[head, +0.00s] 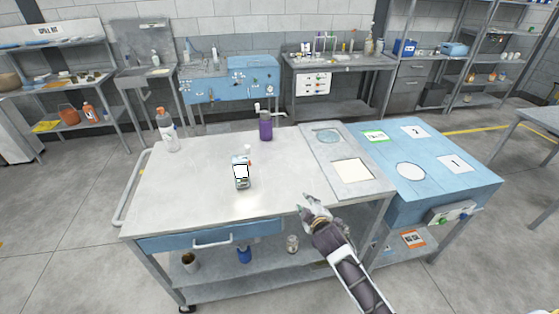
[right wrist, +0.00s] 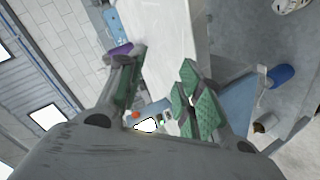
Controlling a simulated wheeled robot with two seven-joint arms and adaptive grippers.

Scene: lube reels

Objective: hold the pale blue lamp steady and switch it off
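The pale blue lamp (head: 241,180) stands upright on the cart's light top, left of my right gripper in the head view. Its front panel glows white, and a small orange-red part shows at its upper right. In the right wrist view the glowing lamp (right wrist: 146,125) shows low between the fingers, partly hidden by my gripper. My right gripper (head: 308,203) is near the cart's front edge, apart from the lamp. In the right wrist view its green-padded fingers (right wrist: 163,65) are spread with nothing held. My left gripper is not in view.
A purple bottle (head: 265,127) stands behind the lamp, and a white-grey bottle (head: 167,131) at the back left. A grey tray (head: 375,181) lies on the right side of the top. A blue cart (head: 455,185) adjoins at right. The top around the lamp is mostly clear.

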